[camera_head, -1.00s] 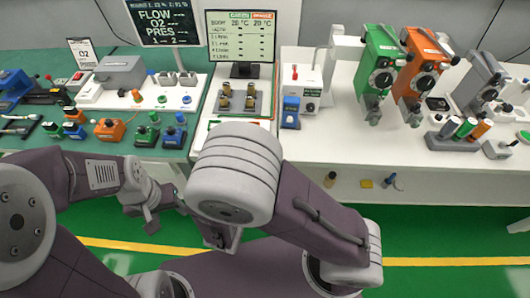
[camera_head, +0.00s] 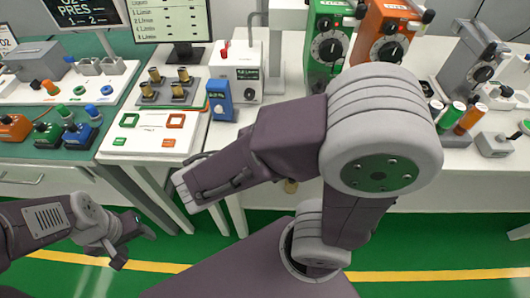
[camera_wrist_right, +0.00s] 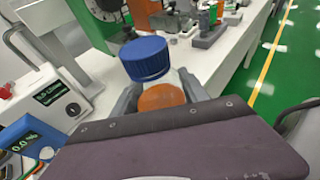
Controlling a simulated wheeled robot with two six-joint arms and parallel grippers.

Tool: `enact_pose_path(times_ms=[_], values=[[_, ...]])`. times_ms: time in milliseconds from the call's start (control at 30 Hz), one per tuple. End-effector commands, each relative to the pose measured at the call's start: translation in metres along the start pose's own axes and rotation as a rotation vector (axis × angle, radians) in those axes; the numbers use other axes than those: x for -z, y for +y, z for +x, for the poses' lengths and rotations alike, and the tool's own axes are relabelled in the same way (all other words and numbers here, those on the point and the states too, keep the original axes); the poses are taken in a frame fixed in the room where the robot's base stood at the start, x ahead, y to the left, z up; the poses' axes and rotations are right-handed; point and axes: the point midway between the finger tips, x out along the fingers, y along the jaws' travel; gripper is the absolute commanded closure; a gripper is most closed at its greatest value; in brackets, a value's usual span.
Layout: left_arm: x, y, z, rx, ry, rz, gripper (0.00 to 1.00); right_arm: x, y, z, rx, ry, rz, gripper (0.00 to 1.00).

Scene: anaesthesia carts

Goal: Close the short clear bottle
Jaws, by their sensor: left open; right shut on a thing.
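A short bottle (camera_wrist_right: 161,97) with clear walls and an orange lower part stands between my right gripper's fingers (camera_wrist_right: 160,97) in the right wrist view. A ribbed blue cap (camera_wrist_right: 145,58) is on top of it, slightly tilted in the picture; I cannot tell how tightly it sits. My right gripper is shut on the bottle. In the head view my right arm's links hide this gripper and the bottle. My left gripper (camera_head: 124,240) is open and empty at the lower left of the head view, over the green floor, in front of the bench and apart from the bottle.
A white bench (camera_head: 468,172) carries green (camera_head: 326,42) and orange (camera_head: 386,28) vaporisers and a white device (camera_head: 237,72) beside a blue meter (camera_head: 220,100). A mat with green and orange squares (camera_head: 152,132) lies left of them. The floor in front is open.

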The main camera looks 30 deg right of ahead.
Motion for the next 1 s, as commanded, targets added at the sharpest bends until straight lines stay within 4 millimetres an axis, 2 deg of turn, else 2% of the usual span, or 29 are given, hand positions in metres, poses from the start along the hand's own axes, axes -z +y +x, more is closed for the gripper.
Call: enact_pose_path(times_ms=[33, 67, 367, 433, 600, 833, 867, 900, 1000], values=[[-0.001, 0.0, 0.009, 0.0, 0.001, 0.0, 0.42, 0.007, -0.001, 0.004, 0.008, 0.0, 0.004, 1.0], [-0.001, 0.0, 0.009, 0.0, 0.001, 0.0, 0.42, 0.007, -0.002, 0.005, 0.011, -0.001, 0.005, 1.0], [0.0, 0.0, 0.007, 0.0, 0.001, 0.0, 0.42, 0.005, -0.001, 0.005, 0.012, -0.002, 0.005, 1.0], [0.0, 0.0, 0.001, 0.0, 0.001, 0.0, 0.42, 0.002, 0.0, 0.003, 0.011, -0.005, 0.003, 1.0], [0.005, 0.001, -0.046, 0.0, 0.001, 0.0, 0.42, -0.007, 0.016, 0.0, 0.004, -0.022, -0.002, 1.0], [0.011, 0.002, -0.1, 0.0, 0.001, 0.0, 0.42, 0.004, 0.021, 0.009, 0.017, -0.006, -0.005, 1.0], [0.009, 0.002, -0.084, 0.0, 0.002, 0.0, 0.42, 0.021, 0.028, 0.014, 0.017, -0.003, 0.002, 1.0], [0.009, 0.002, -0.078, 0.0, 0.002, 0.0, 0.42, 0.03, 0.037, 0.018, 0.017, -0.002, 0.005, 1.0], [0.007, 0.001, -0.073, 0.0, 0.0, 0.0, 0.42, 0.041, 0.058, 0.024, 0.016, -0.002, 0.006, 1.0]])
